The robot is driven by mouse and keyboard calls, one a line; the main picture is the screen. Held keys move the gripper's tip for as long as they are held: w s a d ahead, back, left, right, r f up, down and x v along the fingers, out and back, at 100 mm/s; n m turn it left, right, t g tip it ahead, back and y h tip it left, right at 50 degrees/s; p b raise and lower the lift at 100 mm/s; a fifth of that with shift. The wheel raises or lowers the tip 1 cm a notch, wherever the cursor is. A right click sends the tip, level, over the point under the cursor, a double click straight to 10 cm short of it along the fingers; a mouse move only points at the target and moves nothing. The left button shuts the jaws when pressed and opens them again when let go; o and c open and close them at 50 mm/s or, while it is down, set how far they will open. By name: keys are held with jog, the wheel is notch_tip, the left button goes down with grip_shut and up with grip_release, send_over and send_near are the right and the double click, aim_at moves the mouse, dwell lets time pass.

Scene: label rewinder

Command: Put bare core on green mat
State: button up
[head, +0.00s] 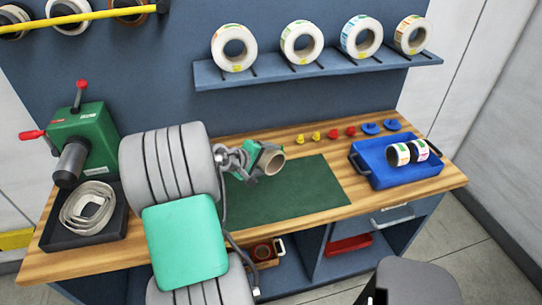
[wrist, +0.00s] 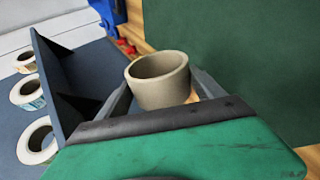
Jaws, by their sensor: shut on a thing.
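The bare core (head: 272,160) is a short grey-brown cardboard tube. My gripper (head: 261,158) is shut on it and holds it over the back part of the green mat, near the left-middle of the bench. In the wrist view the core (wrist: 158,80) sits between the two fingers, its open end facing up in the picture. The green mat (head: 290,195) lies flat on the wooden bench with nothing resting on its visible part. The mat also shows in the wrist view (wrist: 245,60). My arm hides the mat's left part. The gap between core and mat is hard to judge.
A blue tray (head: 378,178) with two label rolls (head: 398,154) stands right of the mat. Small yellow, red and blue pieces (head: 334,134) line the bench's back. A shelf (head: 320,68) holds several label rolls. The green rewinder (head: 82,140) and a dark tray (head: 97,240) are left.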

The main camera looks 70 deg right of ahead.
jog(key=shift+s+d+m, duration=0.15)
jog(key=shift+s+m, duration=0.15)
jog(key=shift+s, duration=0.6)
notch_tip(320, 180, down, 9)
jog(key=b, duration=0.6)
jog(key=shift+w+b, duration=0.1)
jog(key=shift+b, duration=0.3)
jog(key=shift+a+f, duration=0.2)
jog(key=shift+f, duration=0.05)
